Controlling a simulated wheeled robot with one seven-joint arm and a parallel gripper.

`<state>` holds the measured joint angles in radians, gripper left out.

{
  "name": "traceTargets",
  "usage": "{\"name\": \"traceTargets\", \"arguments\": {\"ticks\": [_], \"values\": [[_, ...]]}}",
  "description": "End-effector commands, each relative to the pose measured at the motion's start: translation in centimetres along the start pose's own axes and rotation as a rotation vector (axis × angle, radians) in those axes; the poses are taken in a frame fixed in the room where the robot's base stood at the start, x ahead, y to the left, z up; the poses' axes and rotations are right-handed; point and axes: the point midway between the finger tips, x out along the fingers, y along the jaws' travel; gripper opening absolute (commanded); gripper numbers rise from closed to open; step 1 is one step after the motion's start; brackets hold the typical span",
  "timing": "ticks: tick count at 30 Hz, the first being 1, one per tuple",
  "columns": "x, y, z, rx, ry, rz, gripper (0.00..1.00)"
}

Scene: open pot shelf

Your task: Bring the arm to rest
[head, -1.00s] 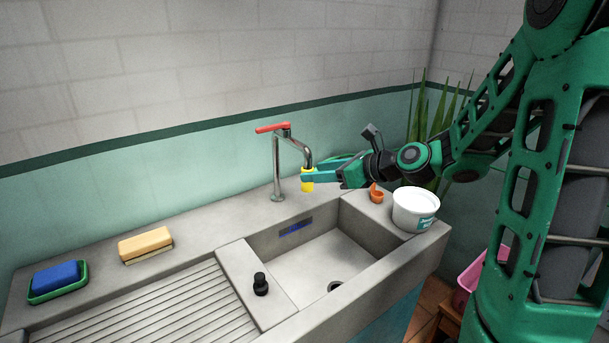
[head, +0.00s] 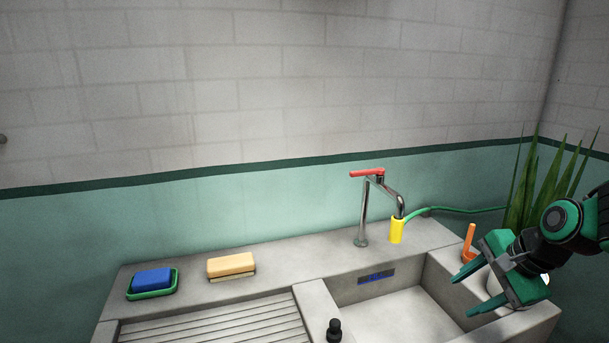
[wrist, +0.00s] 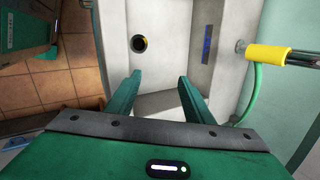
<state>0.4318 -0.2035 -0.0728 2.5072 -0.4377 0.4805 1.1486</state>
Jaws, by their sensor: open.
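My gripper (head: 468,294) is at the right in the head view, above the right end of the sink, open and with nothing between its fingers. In the wrist view, the two green fingers (wrist: 157,92) stand apart over the sink's end ledge. The faucet (head: 361,215) with its red lever stands at the sink's back edge. A yellow connector (head: 396,230) with a green hose sits on the faucet's spout, apart from my gripper. The yellow connector also shows at the right of the wrist view (wrist: 270,54).
The concrete sink (head: 390,303) has a dark plug knob (head: 334,329) on its divider. A brush (head: 231,264) and a blue sponge in a green dish (head: 152,279) lie at left. An orange item (head: 468,243), a mostly hidden white tub and a plant (head: 545,185) are near my gripper.

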Motion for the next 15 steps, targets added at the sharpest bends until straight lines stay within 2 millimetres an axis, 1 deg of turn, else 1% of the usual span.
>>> {"name": "traceTargets", "arguments": {"ticks": [1,4,9,12,15], "values": [[-0.9,1.5,-0.3,-0.086,0.025,0.043,0.47],[-2.6,4.9,-1.3,-0.259,0.059,0.148,0.47],[-6.1,10.7,-2.1,-0.516,0.047,0.321,0.47],[-8.1,13.7,-2.1,-0.634,0.01,0.399,0.47],[-9.5,16.0,-1.9,-0.72,-0.036,0.453,0.47]]}}
